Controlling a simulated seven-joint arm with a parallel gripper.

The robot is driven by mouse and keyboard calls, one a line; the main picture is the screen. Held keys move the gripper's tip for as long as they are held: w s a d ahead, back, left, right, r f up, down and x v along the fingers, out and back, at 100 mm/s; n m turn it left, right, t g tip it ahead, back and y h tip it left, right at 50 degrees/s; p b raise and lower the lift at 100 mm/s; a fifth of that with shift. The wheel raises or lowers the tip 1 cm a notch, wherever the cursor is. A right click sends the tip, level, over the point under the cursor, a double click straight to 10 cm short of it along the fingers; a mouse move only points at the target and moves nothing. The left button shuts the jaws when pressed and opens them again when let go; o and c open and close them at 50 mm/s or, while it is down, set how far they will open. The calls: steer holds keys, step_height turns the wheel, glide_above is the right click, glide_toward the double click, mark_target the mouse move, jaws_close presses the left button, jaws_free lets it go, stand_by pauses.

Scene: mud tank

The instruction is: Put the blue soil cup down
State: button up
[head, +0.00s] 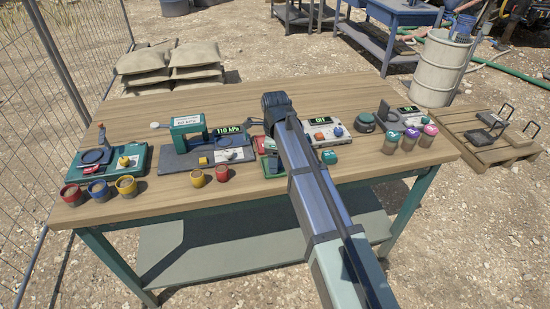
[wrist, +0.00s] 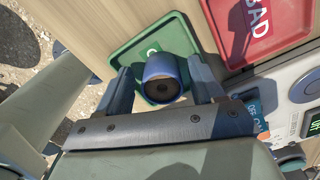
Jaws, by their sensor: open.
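In the wrist view a blue cup (wrist: 164,72) with a dark inside sits between the two fingers of my gripper (wrist: 160,68). The fingers stand apart, one on each side of it; whether either touches it I cannot tell. The cup is over a green tray (wrist: 126,53) with white lettering partly covered by the cup, and it seems to rest there. In the head view my arm hides this cup and the fingers; the green tray (head: 272,169) shows partly. Another blue cup (head: 97,190) with tan soil stands at the table's front left.
A red tray marked BAD (wrist: 262,24) lies beside the green one. A red cup (head: 71,195) and yellow cups stand along the front edge. A pale device with knobs (head: 325,132) is right of my arm. The wooden table top (head: 250,92) is clear at the back.

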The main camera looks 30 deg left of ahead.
step_height(320, 180, up, 12)
steer(key=shift+r, duration=0.15)
stand_by(0.5)
stand_by(0.4)
